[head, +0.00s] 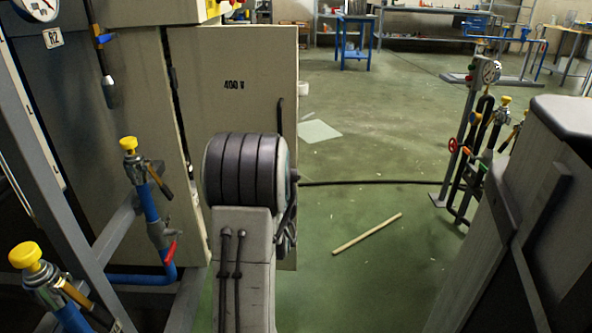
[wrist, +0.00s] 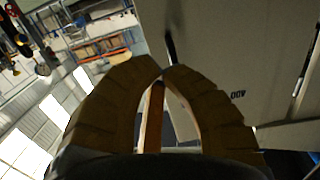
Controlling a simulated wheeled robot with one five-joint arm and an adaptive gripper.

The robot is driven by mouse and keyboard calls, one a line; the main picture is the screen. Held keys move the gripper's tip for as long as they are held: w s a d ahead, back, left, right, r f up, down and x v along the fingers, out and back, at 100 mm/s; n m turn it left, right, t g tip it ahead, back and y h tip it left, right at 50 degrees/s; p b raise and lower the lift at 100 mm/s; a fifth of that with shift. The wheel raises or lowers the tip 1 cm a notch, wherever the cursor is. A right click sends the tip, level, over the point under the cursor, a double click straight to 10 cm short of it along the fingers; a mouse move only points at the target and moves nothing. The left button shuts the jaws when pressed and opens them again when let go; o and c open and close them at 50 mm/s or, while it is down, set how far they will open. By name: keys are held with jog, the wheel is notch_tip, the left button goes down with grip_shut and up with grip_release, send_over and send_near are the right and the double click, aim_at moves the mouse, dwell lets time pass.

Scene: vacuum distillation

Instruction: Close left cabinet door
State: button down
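The cabinet door (head: 235,62) is a beige panel marked "400 V", standing swung open from the cabinet (head: 135,80) at the left. A dark upright handle (head: 280,117) is near its free right edge. In the wrist view the door (wrist: 225,50) fills the upper right, with the dark handle (wrist: 170,35) just beyond my fingertips. My gripper (wrist: 162,71) has its two brown fingers bowed, with the tips together and nothing clearly held between them. I cannot tell whether the tips touch the handle. In the head view my arm hides most of the gripper and the lower door.
Blue pipes with yellow-capped valves (head: 130,145) stand at the left before the cabinet. A wooden stick (head: 367,233) and a dark cable (head: 370,182) lie on the green floor. A gauge stand (head: 470,140) is at the right. The floor right of the door is mostly free.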

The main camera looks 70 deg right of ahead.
jog(key=s+d+f, duration=0.1)
jog(key=s, duration=0.1)
jog(key=b, duration=0.3)
send_near(296, 154)
jog(key=shift+g+h, duration=0.3)
jog(key=x, duration=0.8)
jog(key=shift+w+r, duration=0.1)
jog(key=shift+r, duration=0.2)
jog(key=shift+d, duration=0.15)
